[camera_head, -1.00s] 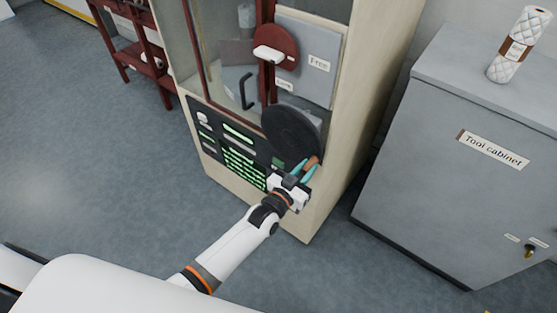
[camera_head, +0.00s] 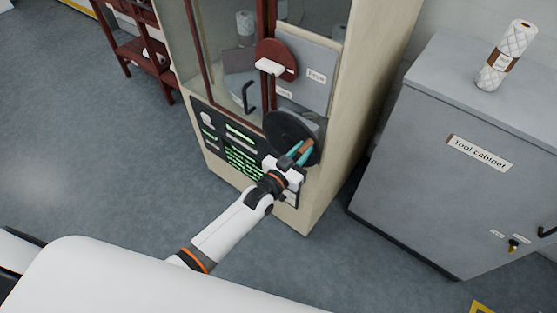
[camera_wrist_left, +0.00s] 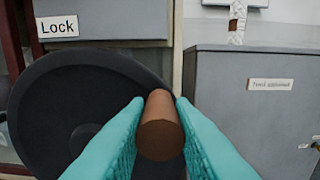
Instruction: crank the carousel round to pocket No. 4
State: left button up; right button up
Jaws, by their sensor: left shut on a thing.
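A black crank disc (camera_head: 288,132) is on the front of the cream cabinet, and it also fills the left half of the left wrist view (camera_wrist_left: 62,105). Its brown knob (camera_head: 306,146) sticks out near the rim. My left gripper (camera_head: 301,151) has its teal fingers shut on the knob, which lies between the fingertips in the left wrist view (camera_wrist_left: 160,128). Behind the cabinet's glass, a wrapped roll (camera_head: 245,24) stands on the upper left. No pocket number is readable. My right gripper is not in view.
A dark red disc with a white handle (camera_head: 268,67) sits above the crank, beside a grey panel labelled "Free" (camera_head: 316,76). A lit display panel (camera_head: 240,160) lies left of the crank. A grey tool cabinet (camera_head: 440,190) with a wrapped roll (camera_head: 506,56) on top stands at right.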

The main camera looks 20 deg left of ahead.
pick_arm(q)
jog(key=shift+w+a+r+p, duration=0.2)
jog(key=shift+a+r+p, duration=0.2)
jog(key=shift+a+r, duration=0.2)
jog(key=shift+w+a+r+p, duration=0.2)
jog(key=shift+a+r+p, duration=0.2)
jog(key=shift+a+r, duration=0.15)
jog(key=shift+w+a+r, duration=0.1)
jog(key=shift+a, duration=0.25)
jog(key=shift+w+a, duration=0.1)
jog(key=shift+a, duration=0.15)
jog(key=shift+w+a+r, duration=0.2)
jog(key=shift+a+r, duration=0.1)
jog(key=shift+a, duration=0.4)
jog(key=shift+w+a+r, duration=0.1)
jog(key=shift+w+a, duration=0.25)
jog(key=shift+a, duration=0.5)
jog(key=o, duration=1)
jog(key=shift+c, duration=0.2)
jog(key=shift+r, duration=0.1)
